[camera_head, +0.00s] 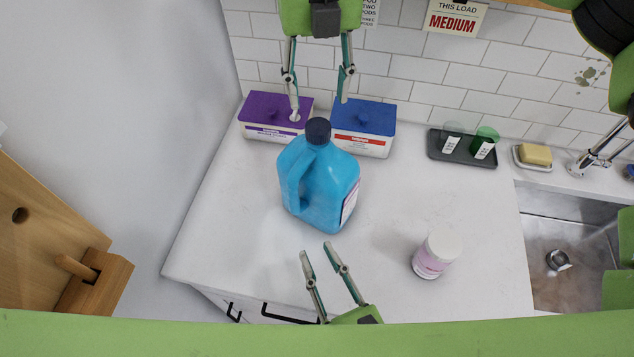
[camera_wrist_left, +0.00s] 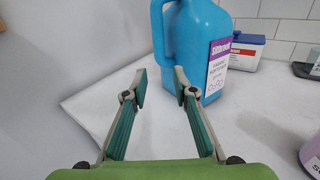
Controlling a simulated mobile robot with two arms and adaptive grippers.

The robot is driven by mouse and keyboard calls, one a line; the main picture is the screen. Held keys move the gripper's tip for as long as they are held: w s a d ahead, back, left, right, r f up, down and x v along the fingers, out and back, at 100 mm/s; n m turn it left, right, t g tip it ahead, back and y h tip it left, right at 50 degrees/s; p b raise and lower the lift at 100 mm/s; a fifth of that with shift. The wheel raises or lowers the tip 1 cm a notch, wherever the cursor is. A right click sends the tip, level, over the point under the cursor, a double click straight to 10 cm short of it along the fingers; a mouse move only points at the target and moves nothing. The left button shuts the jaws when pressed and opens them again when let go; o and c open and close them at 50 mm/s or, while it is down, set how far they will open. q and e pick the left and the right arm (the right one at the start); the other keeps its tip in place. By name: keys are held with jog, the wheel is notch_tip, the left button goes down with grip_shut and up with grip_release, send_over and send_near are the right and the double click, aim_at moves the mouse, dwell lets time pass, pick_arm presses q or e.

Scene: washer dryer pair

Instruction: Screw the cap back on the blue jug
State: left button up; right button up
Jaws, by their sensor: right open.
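The blue jug (camera_head: 325,185) stands upright on the white counter, its handle on the left and a label on its right side. A dark navy cap (camera_head: 318,130) sits on top of its neck; I cannot tell how tight it is. My right gripper (camera_head: 318,108) comes in from the top, open, its fingers spread above and behind the cap and apart from it. My left gripper (camera_head: 315,248) is open and empty in front of the jug's base. In the left wrist view the jug (camera_wrist_left: 200,45) stands beyond the left fingers (camera_wrist_left: 161,88); its cap is out of frame.
A purple-lidded box (camera_head: 275,114) and a blue-lidded box (camera_head: 365,118) stand behind the jug by the tiled wall. A white-lidded jar (camera_head: 437,254) stands at front right. A dark tray (camera_head: 461,148) with cups, a soap dish (camera_head: 534,156) and a sink (camera_head: 575,245) are further right.

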aim_at(297, 211)
pick_arm(q)
jog(key=x, duration=1.1)
jog(key=shift+w+a, duration=0.15)
jog(key=shift+w, duration=0.05)
grip_shut()
